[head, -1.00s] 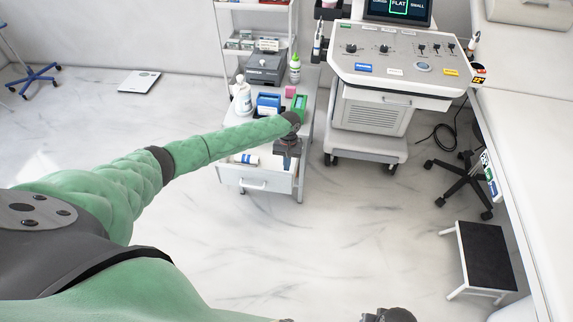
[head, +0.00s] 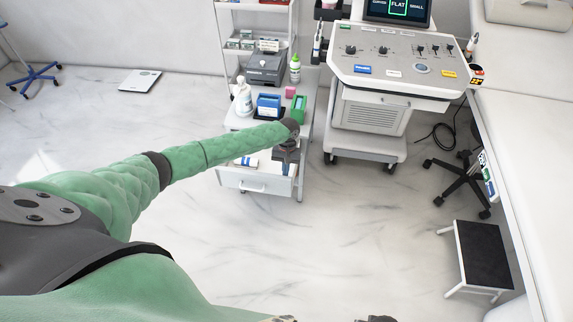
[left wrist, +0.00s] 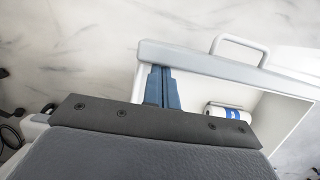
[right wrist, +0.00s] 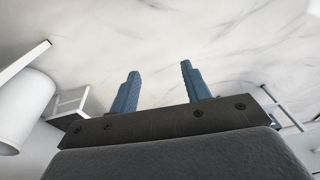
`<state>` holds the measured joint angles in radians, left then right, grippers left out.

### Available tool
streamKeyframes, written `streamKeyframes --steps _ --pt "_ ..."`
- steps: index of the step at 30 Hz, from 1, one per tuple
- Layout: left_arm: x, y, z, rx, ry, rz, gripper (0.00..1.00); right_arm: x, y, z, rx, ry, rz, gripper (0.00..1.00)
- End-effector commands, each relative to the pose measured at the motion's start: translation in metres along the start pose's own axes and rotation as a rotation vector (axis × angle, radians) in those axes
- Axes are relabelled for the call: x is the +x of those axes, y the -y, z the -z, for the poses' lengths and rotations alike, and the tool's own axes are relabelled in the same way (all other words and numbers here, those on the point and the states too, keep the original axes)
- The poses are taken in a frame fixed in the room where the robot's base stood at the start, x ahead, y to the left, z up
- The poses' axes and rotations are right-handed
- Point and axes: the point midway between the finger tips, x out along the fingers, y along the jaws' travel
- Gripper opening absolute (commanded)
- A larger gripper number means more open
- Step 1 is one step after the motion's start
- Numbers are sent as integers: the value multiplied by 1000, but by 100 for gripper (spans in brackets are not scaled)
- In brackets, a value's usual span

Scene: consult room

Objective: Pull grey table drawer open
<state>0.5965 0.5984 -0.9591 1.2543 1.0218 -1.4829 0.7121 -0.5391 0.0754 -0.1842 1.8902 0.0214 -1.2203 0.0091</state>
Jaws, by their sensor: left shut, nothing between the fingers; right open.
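The grey table (head: 308,118) is a small cart left of the large console. Its white drawer (head: 230,178) stands partly out, with a bar handle (head: 254,188) on its front. The drawer also shows in the left wrist view (left wrist: 282,128), with a white and blue bottle (left wrist: 228,112) inside. My left gripper (head: 287,168) is over the drawer's right part, fingers shut and empty. In the left wrist view its blue fingers (left wrist: 162,75) reach down just inside the front panel; I cannot tell if they touch it. My right gripper (right wrist: 158,75) is open and empty, away from the drawer.
Bottles and boxes, among them a blue box (head: 268,105), stand on the table top. The console (head: 385,100) stands close on the right. A black step stool (head: 482,255) is at lower right. The floor before the drawer is clear.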

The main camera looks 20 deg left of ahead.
Motion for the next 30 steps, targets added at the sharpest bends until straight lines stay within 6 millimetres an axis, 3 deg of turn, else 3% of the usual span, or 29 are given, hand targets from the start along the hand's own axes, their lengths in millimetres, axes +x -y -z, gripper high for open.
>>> streamKeyframes --steps 9,16,22,30 --pt "3 0 -21 0 2 -1 0 60 -12 -24 -3 0 -14 47" --pt "6 0 -35 0 1 -1 0 96 -20 -38 -7 -10 -25 47" --pt "9 0 -40 -1 0 -1 0 110 -24 -44 -9 -18 -30 47" --pt "10 0 -40 -1 -1 -1 0 112 -24 -45 -9 -19 -30 47"
